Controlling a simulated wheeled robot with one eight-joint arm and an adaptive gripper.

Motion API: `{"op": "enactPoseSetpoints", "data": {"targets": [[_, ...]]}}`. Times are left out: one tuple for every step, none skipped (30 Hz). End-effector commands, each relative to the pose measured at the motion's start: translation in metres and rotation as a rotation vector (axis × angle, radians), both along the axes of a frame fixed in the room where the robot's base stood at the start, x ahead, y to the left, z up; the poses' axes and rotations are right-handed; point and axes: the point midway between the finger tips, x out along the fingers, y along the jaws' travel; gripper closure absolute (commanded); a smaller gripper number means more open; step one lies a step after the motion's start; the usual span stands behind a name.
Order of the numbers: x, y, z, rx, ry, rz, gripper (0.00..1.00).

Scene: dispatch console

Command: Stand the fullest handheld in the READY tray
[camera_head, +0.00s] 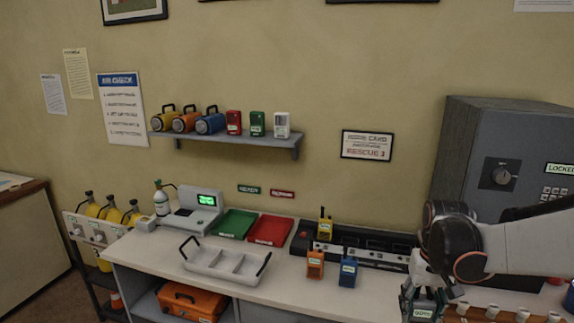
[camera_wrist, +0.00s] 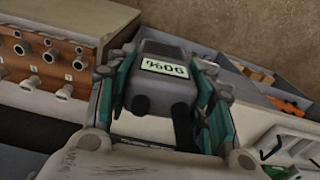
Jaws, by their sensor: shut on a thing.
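My gripper (camera_head: 424,300) is shut on a dark grey handheld (camera_wrist: 166,88), at the right of the head view. Its label reads 90%, upside down in the wrist view. The green tray (camera_head: 237,222) lies at the back of the counter, left of the red tray (camera_head: 270,230); both look empty. A green sign (camera_head: 249,190) and a red sign (camera_head: 281,193) hang above them, their small lettering hard to read. A yellow handheld (camera_head: 325,228) stands at the charger (camera_head: 380,250). An orange handheld (camera_head: 315,264) and a blue handheld (camera_head: 348,272) stand in front of it.
A white divided caddy (camera_head: 226,263) sits in front of the trays. A scale-like device with a green screen (camera_head: 205,200) stands left of them. A grey locked cabinet (camera_head: 500,150) rises behind my arm. A pegged wooden rack (camera_head: 500,314) is near my gripper.

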Motion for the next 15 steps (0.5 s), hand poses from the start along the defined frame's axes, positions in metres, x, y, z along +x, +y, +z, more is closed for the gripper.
{"op": "enactPoseSetpoints", "data": {"targets": [[0.005,0.007,-0.015,0.0,0.0,0.014,0.84],[0.006,0.011,-0.022,0.0,0.0,0.022,0.84],[0.009,0.016,-0.033,0.0,0.0,0.033,0.84],[0.011,0.021,-0.042,0.0,0.0,0.042,0.84],[0.013,0.026,-0.051,0.0,0.0,0.053,0.84],[0.016,0.033,-0.065,0.0,0.0,0.066,0.84],[0.017,0.04,-0.077,0.0,0.0,0.079,0.84],[0.02,0.047,-0.089,0.0,0.0,0.091,0.84],[0.022,0.056,-0.105,0.0,0.0,0.109,0.84],[0.023,0.063,-0.117,0.0,0.0,0.122,0.84],[0.024,0.07,-0.129,0.0,0.0,0.134,0.84],[0.025,0.078,-0.142,-0.001,-0.001,0.148,0.84],[0.025,0.083,-0.151,-0.001,-0.001,0.158,0.84],[0.026,0.088,-0.159,-0.001,-0.001,0.167,0.84],[0.026,0.094,-0.168,-0.001,-0.001,0.177,0.84]]}}
